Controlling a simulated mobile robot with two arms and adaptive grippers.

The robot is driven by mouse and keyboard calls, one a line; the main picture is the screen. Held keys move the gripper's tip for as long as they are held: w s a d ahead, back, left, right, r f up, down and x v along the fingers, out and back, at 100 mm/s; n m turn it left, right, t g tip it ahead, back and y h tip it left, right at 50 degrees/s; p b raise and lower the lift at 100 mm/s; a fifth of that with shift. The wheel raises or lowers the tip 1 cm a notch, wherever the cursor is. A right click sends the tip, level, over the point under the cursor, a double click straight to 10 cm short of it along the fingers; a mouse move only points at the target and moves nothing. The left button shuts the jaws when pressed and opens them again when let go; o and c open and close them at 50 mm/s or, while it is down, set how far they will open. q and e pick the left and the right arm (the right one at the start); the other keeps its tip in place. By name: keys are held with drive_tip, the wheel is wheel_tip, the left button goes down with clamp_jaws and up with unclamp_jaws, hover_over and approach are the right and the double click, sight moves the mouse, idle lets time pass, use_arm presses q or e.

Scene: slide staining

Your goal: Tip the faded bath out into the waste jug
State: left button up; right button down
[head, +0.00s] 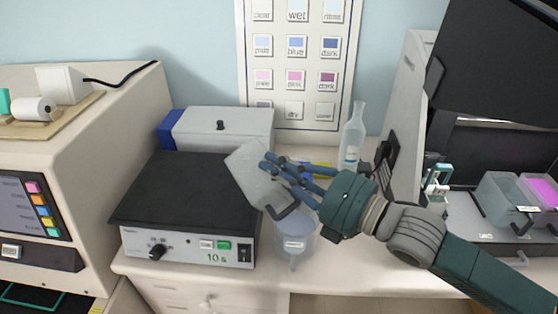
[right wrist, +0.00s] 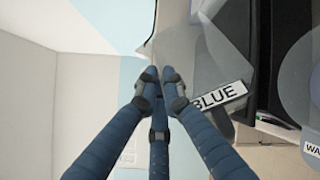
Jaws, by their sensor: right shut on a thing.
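My right gripper (head: 272,163) is shut on a clear, greyish bath (head: 249,168), which is steeply tilted above the counter. In the right wrist view the fingers (right wrist: 150,76) close at the bath's edge, and the bath (right wrist: 190,55) carries a label reading BLUE. I cannot make out liquid or a stream in it. The translucent waste jug (head: 296,246) stands on the counter just below the bath's lower end. In the right wrist view the jug (right wrist: 298,95) shows at the right edge, its label cut off after "WA". My left gripper is not in view.
A black-topped box (head: 185,190) with a 10 s display stands left of the jug. A clear bottle (head: 353,140) stands behind the arm. At right, a clear bath (head: 497,203) and a pink bath (head: 540,192) sit in an open station. A colour chart (head: 295,60) hangs behind.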

drive_tip(key=shift+a+r+n+p, duration=0.2)
drive_tip(key=shift+n+p, duration=0.1)
drive_tip(key=shift+p, duration=0.25)
drive_tip(key=shift+s+a+n+g+h+p, duration=0.35)
drive_tip(key=shift+n+p, duration=0.35)
drive_tip(key=shift+p, duration=0.35)
drive_tip(key=shift+s+a+n+h+p, duration=0.1)
drive_tip(key=shift+a+n+h+p, duration=0.15)
drive_tip(key=shift+n+p, duration=0.25)
drive_tip(key=shift+a+f, duration=0.1)
drive_tip(key=shift+f, duration=0.1)
